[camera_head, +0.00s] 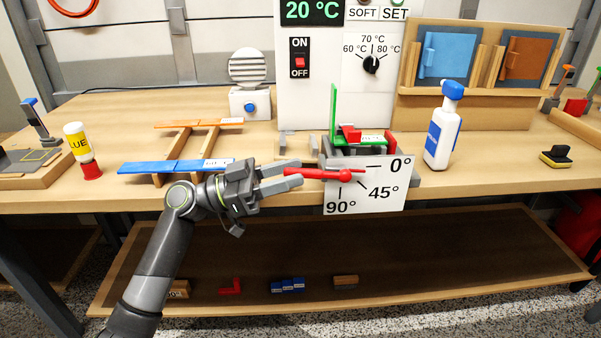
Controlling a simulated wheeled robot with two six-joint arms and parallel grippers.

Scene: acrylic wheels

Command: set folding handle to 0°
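The red folding handle (318,173) is a thin bar lying nearly level in front of the white angle plate (390,200), with a round red knob below its right part. Its right tip points close to the 0° mark, slightly below it. The plate also carries 45° and 90° marks. My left gripper (301,172) comes in from the left, with its fingers apart. The left end of the handle lies between the fingertips in this view; contact cannot be told. My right gripper is not in view.
Behind the handle stands a green and red fixture (334,115). A blue and white spray bottle (443,126) stands to its right. A white control panel (325,70) is behind. The shelf (430,250) below holds small parts.

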